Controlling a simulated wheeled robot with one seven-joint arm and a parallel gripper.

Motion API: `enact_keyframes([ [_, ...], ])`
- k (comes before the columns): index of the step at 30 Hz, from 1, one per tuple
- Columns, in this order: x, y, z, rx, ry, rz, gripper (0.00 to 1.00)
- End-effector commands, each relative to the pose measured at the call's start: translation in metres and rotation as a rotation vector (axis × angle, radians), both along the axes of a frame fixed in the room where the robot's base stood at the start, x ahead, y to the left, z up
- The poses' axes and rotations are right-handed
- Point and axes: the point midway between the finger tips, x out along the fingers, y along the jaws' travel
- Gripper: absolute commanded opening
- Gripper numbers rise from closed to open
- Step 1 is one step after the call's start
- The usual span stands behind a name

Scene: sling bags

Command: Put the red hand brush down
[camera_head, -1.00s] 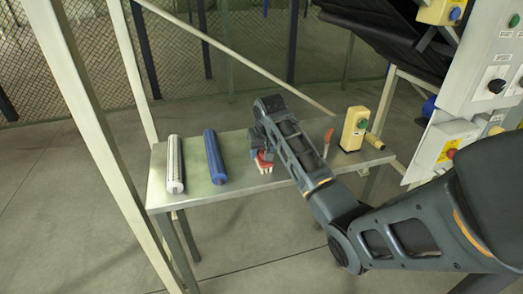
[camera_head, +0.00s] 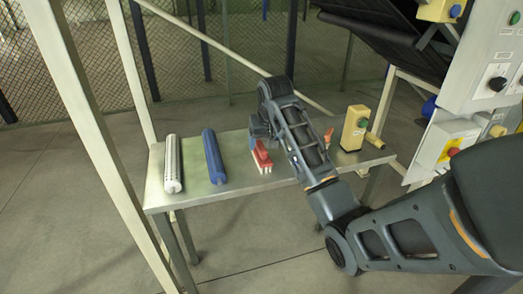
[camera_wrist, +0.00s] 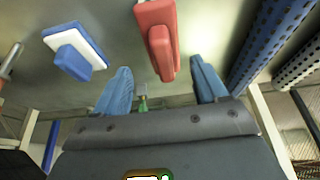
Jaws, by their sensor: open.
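The red hand brush (camera_head: 261,157) rests on the metal table (camera_head: 235,183), its white bristles down, between the blue roller and my arm. My gripper (camera_head: 259,130) is open and empty, raised just behind and above the brush. In the wrist view the red brush (camera_wrist: 157,35) lies beyond the two spread blue fingers of my gripper (camera_wrist: 161,84), apart from both. My arm hides part of the tabletop to the right of the brush.
A white roller (camera_head: 173,164) and a blue roller (camera_head: 213,157) lie left of the brush. An orange-handled tool (camera_head: 328,136) and a yellow control box (camera_head: 354,128) stand right of my arm. A blue-and-white brush (camera_wrist: 74,52) shows in the wrist view.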

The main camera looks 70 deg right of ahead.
Motion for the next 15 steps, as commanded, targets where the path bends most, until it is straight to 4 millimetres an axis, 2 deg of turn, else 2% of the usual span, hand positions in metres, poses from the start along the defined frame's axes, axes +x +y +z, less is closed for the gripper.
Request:
enact_keyframes([
  [3,-0.003,0.004,0.014,-0.001,-0.001,0.002,0.72],
  [6,-0.005,0.006,0.020,-0.001,0.000,0.001,0.72],
  [15,-0.006,0.007,0.022,0.001,0.001,0.001,0.72],
])
